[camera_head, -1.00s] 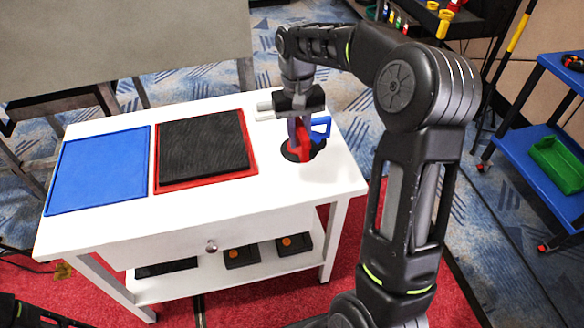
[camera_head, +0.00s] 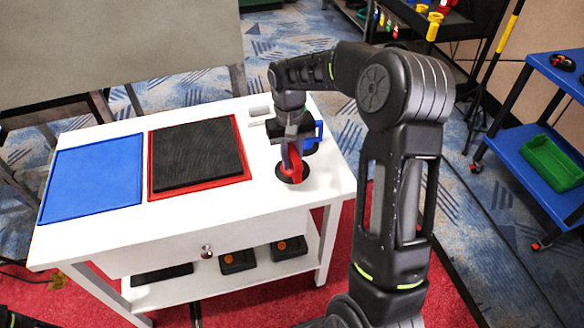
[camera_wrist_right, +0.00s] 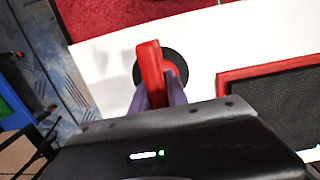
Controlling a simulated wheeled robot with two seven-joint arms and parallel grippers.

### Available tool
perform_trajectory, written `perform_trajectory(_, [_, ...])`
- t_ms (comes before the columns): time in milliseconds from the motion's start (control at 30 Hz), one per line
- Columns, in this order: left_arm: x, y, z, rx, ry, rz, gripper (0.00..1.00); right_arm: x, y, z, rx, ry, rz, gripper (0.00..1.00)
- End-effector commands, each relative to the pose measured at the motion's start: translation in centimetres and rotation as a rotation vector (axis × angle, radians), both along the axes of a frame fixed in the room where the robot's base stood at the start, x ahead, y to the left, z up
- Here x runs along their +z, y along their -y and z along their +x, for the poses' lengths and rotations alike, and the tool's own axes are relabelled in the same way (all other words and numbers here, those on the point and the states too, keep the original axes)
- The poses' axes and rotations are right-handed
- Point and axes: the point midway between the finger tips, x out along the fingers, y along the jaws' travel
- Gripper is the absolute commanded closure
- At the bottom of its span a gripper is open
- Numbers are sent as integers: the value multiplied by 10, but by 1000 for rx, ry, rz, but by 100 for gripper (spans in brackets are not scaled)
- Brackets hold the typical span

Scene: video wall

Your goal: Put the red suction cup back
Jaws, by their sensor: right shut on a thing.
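The red suction cup (camera_head: 298,166) has a red handle over a round black disc and is near the right end of the white table (camera_head: 262,205). My right gripper (camera_head: 291,152) is shut on its handle from above. In the right wrist view the red handle (camera_wrist_right: 151,66) is between the two fingers, with the black disc behind it against the white top. Whether the disc touches the table or hangs just above it, I cannot tell. A blue suction cup (camera_head: 318,134) stands just behind, partly hidden by my right gripper. My left gripper is not in view.
A red-rimmed tray with a black pad (camera_head: 198,155) and a blue tray (camera_head: 92,184) lie to the left on the table. A small grey block (camera_head: 260,111) is near the back edge. A blue cart with a green bin (camera_head: 550,160) stands at the right.

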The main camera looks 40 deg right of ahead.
Motion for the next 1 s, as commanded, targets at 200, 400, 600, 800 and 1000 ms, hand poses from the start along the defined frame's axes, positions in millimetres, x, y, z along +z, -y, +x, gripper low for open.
perform_trajectory(200, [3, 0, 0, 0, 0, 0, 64, -24, 0, -1, -1, -3, 1, 100])
perform_trajectory(400, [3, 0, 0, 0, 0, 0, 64, -37, 0, 0, 0, 1, 0, 100])
perform_trajectory(600, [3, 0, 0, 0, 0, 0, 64, -37, 0, 0, 0, 1, 0, 100])
perform_trajectory(800, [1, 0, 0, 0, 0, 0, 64, -39, 0, 0, 0, -1, 0, 72])
perform_trajectory(1000, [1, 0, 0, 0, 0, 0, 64, -39, 0, 0, 0, 0, 0, 59])
